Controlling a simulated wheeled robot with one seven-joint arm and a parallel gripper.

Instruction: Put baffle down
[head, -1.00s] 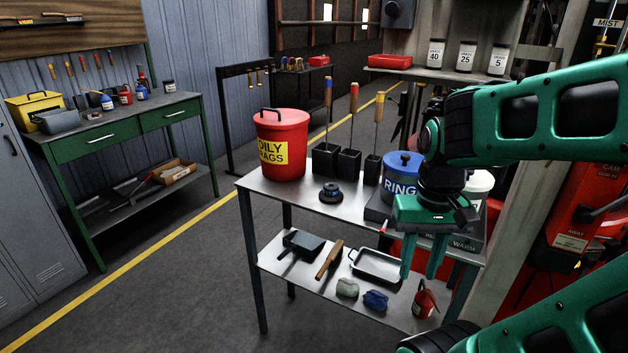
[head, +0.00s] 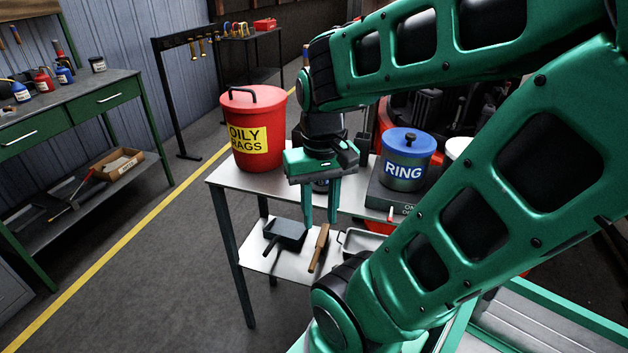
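My gripper (head: 320,218) is in the middle of the head view, pointing down, with its two green fingers apart. I see nothing clamped at the fingertips. The fingers overlap the front edge of the metal table (head: 232,179) in the picture; I cannot tell their exact height or depth. A small dark piece with some blue (head: 320,186) shows between the fingers, mostly hidden by them. It may be the round black piece seen on the table top earlier. I cannot make out for sure which thing is the baffle.
A red OILY RAGS can (head: 262,130) stands on the table left of my gripper. A blue-lidded RING pot (head: 406,160) stands to the right. The lower shelf (head: 290,266) holds a dark pan (head: 287,233) and a wooden-handled tool (head: 320,246). A green workbench (head: 75,118) is at far left.

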